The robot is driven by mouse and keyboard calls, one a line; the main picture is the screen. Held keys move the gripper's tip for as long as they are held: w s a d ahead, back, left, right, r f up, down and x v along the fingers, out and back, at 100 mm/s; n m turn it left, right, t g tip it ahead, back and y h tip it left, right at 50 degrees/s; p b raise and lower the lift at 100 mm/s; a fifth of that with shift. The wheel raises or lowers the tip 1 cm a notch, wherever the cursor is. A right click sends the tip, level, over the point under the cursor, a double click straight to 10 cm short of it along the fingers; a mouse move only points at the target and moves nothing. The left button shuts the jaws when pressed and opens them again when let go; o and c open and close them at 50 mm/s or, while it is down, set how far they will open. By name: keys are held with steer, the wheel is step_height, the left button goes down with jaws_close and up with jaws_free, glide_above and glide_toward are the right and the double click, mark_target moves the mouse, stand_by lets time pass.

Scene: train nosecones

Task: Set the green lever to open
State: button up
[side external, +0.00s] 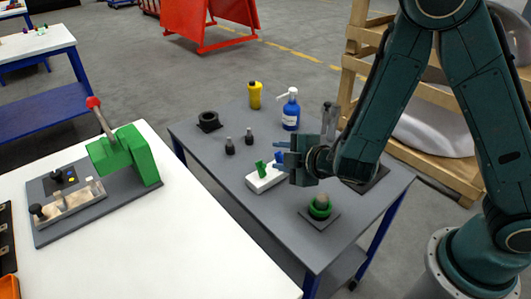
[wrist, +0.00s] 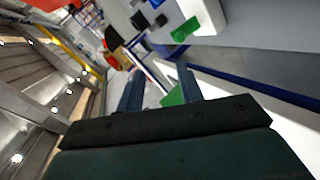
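A small green lever (side external: 261,168) stands on a white block (side external: 264,180) on the grey table, near its middle. The same lever (wrist: 185,31) seems to show near the top of the wrist view, on its white block (wrist: 207,13). My gripper (side external: 279,150) is at the right of the lever and slightly above it, pointing left. In the wrist view my gripper (wrist: 159,84) has its two blue fingers apart, with nothing held between them. The lever looks apart from the fingers. Its open and shut marks cannot be read.
A white table (side external: 190,250) at left carries a larger green clamp (side external: 125,155) with a red-knobbed handle.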

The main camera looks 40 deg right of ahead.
steer(key=shift+r, duration=1.25)
